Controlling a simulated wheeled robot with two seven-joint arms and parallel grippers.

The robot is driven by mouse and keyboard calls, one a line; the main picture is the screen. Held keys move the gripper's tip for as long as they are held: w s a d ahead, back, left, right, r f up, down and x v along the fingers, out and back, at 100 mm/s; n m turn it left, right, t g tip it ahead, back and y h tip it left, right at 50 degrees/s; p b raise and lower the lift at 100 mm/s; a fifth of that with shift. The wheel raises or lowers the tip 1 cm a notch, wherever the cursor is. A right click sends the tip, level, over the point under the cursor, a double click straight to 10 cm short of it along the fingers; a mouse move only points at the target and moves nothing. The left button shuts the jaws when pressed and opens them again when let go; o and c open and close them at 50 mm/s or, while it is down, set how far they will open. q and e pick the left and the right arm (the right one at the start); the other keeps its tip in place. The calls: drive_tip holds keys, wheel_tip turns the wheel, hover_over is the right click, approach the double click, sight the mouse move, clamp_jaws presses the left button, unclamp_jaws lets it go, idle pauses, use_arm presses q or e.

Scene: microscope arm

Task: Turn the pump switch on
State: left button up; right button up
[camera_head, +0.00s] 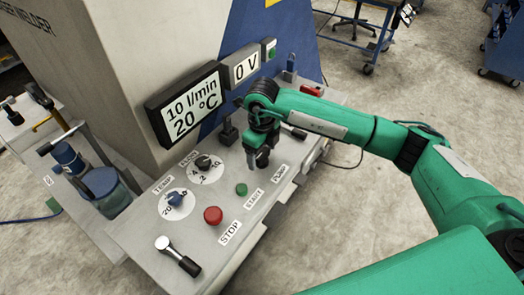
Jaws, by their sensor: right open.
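The grey control panel (240,215) carries a label reading PUMP (281,174) near its right edge. The pump switch itself is not clearly visible; my right gripper may hide it. My right gripper (258,160) points down over the panel, left of the PUMP label and above the green START button (241,189). It is open, with nothing seen between its fingers. Whether it touches anything I cannot tell. My left gripper is not in view.
A red STOP button (213,215), a blue TEMP knob (175,199) and a black knob (203,162) are on the panel. A black-handled lever (178,256) is at its front left. Displays (186,105) stand behind. Open floor lies right.

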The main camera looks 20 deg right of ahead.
sight(262, 152)
drive_tip(key=shift+r, duration=0.1)
wheel_tip(262, 152, up, 9)
drive_tip(key=shift+r+b, duration=0.2)
drive_tip(key=shift+b, duration=0.95)
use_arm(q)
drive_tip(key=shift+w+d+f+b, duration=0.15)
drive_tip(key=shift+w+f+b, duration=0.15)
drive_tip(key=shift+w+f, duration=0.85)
use_arm(e)
drive_tip(key=shift+r, duration=2.15)
